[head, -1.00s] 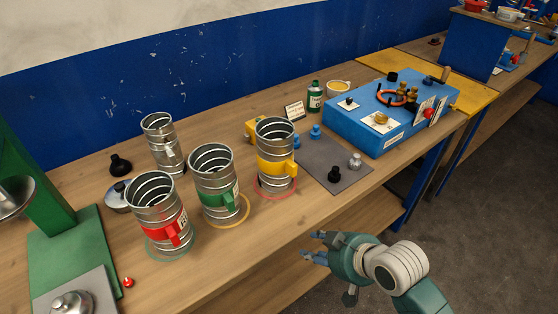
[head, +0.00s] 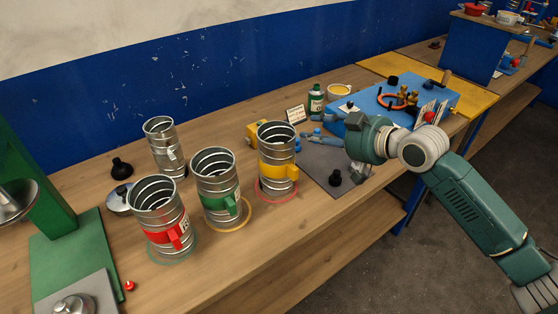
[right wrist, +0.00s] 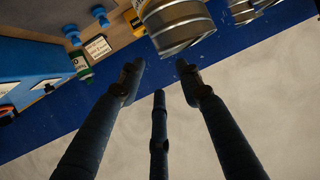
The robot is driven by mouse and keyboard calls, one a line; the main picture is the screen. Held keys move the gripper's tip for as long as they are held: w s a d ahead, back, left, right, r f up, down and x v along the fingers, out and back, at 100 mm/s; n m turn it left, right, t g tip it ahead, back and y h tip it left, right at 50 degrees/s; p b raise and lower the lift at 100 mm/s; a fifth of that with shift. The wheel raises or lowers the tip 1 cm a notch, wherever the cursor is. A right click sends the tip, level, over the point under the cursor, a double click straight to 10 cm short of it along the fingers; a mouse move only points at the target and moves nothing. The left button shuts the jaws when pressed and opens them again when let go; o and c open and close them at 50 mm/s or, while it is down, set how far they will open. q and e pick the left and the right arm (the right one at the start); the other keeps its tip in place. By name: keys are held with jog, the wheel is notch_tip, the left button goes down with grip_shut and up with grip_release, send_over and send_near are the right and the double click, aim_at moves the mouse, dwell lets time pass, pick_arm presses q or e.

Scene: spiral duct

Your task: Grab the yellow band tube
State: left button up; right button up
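The yellow band tube (head: 277,160) is a ribbed, open-topped metal duct with a yellow band and side tab. It stands upright at a pink ring on the bench. My right gripper (head: 314,138) is just right of it, over the grey mat, fingers pointing left towards it, apart from it. In the right wrist view my fingers (right wrist: 160,78) are spread and empty. A ribbed metal tube (right wrist: 178,28), probably the same one, is beyond the fingertips there, cut by the top edge. My left gripper is not in view.
A green-band tube (head: 218,187), a red-band tube (head: 160,217) and a plain metal tube (head: 165,147) stand left of it. A yellow block (head: 252,132), a small sign (head: 296,114) and a green bottle (head: 315,98) are behind. A blue box (head: 370,101) is to the right.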

aim_at(292, 127)
jog(key=p+x, duration=0.2)
jog(key=x, duration=0.4)
jog(key=shift+r, duration=0.1)
jog(key=p+x, duration=0.1)
jog(key=x, duration=0.2)
jog(key=shift+w, duration=0.2)
jog(key=shift+w+a+f+p, duration=0.3)
jog(key=shift+f, duration=0.1)
jog(key=shift+d, duration=0.1)
jog(key=shift+s, duration=0.1)
grip_shut()
jog(key=shift+r, duration=0.15)
